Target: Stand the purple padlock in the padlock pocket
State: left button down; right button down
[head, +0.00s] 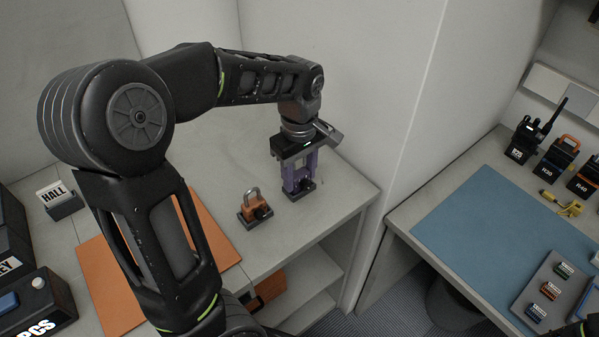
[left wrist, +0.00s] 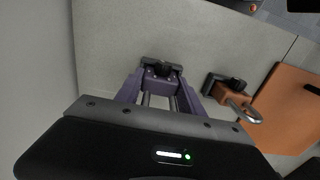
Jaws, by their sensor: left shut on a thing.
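The purple padlock (left wrist: 161,82) is between the purple fingers of my left gripper (head: 299,180), which is shut on it. Its silver shackle bars point back toward the gripper's palm in the left wrist view. The black padlock pocket (head: 303,192) is on the grey counter, right at the padlock's lower end. The padlock looks upright at the pocket; the fingers hide much of it, and I cannot tell whether it is fully seated. My right gripper is not in view.
An orange padlock (head: 257,208) stands in a similar black holder just left of the pocket. An orange mat (head: 112,290) lies further left. A wall (head: 400,130) rises behind the counter. A blue mat (head: 500,222) and radios (head: 525,140) are on the right-hand bench.

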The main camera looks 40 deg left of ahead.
pick_arm(q)
jog(key=shift+f, duration=0.25)
jog(key=c, duration=0.6)
grip_release()
jog(key=shift+c, duration=0.2)
notch_tip(320, 180, up, 8)
jog(key=shift+f+b, duration=0.1)
jog(key=shift+b, duration=0.25)
dwell(0.3)
